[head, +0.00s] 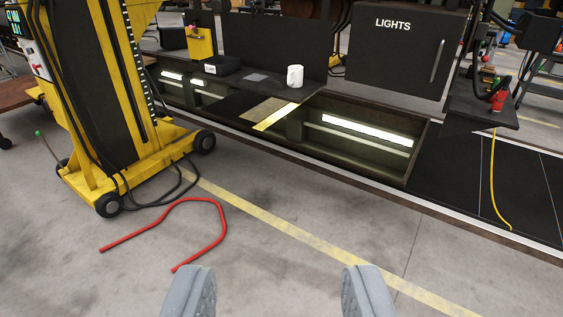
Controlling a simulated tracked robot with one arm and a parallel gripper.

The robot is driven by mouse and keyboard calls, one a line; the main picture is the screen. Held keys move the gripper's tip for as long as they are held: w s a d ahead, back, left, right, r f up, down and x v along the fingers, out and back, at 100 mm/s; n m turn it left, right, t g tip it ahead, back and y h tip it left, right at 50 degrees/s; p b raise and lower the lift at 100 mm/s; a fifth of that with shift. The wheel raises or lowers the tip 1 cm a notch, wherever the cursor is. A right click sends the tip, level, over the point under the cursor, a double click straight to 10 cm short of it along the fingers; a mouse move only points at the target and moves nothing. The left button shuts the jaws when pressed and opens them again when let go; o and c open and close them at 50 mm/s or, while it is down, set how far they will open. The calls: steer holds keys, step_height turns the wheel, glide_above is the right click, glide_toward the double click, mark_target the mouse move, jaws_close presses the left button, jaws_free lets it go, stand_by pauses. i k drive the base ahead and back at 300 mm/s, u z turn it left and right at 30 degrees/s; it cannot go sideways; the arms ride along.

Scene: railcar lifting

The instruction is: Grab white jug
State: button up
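The white jug (295,76) is small in the upper middle of the head view. It stands upright on a dark bench shelf (262,88) above the lit pit. My gripper (278,292) shows at the bottom edge as two grey fingers set wide apart. It is open, with only bare floor visible between the fingers. The jug is well beyond and above the fingers in the picture, apart from them.
A yellow wheeled lifting column (130,110) stands at the left with black cables. A red hose (215,205) lies on the floor. An open lit pit (350,140) lies before the shelf. A black LIGHTS cabinet (400,55) stands to the right. The middle floor is mostly clear.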

mark_target(294, 77)
steer(key=u, duration=0.1)
steer(key=i, duration=1.6)
steer(key=u, duration=0.25)
steer(key=i, duration=2.05)
steer(key=u, duration=0.15)
